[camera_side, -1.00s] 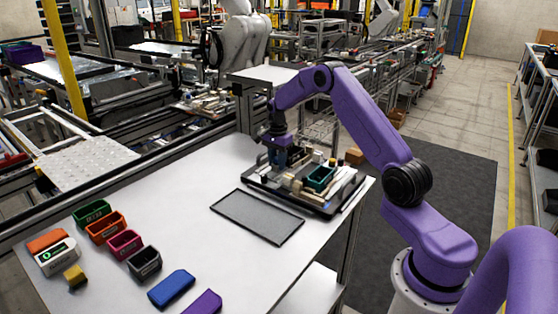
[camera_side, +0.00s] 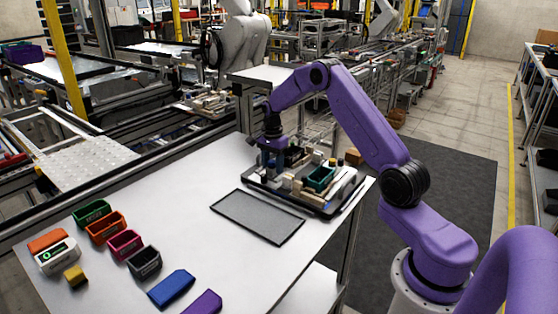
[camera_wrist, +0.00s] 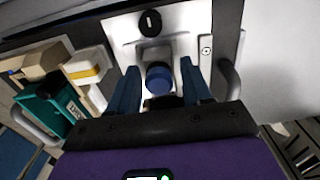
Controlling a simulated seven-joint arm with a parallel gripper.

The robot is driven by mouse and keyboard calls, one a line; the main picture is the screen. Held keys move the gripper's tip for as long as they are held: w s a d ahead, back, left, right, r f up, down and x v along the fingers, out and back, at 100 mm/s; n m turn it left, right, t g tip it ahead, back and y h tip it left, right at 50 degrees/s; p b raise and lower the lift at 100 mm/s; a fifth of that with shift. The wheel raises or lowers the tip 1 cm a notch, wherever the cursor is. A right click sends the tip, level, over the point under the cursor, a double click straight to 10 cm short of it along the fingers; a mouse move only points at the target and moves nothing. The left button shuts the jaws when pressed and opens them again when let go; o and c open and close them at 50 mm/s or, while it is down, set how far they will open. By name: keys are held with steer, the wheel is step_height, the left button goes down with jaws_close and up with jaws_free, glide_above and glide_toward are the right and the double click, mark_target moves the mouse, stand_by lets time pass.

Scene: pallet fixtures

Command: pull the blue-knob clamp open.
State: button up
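The blue knob (camera_wrist: 158,79) of the clamp shows in the wrist view, on a pale metal fixture plate (camera_wrist: 122,31). My gripper (camera_wrist: 160,82) has its two blue fingers on either side of the knob, with a visible gap on each side. The fingers are apart and do not appear to press on the knob. In the side view my gripper (camera_side: 273,158) points down over the far left end of the black pallet (camera_side: 322,208). The knob cannot be made out there, and the clamp's lower part is hidden in the wrist view.
A black round knob (camera_wrist: 150,22) stands beyond the blue one. A teal bin (camera_side: 320,178) and pale blocks sit on the pallet close by. A grey mat (camera_side: 258,216) lies in front. Small coloured bins, such as a green one (camera_side: 93,212), stand at the table's left.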

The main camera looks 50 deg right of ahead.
stand_by(0.5)
steer(key=shift+r, duration=4)
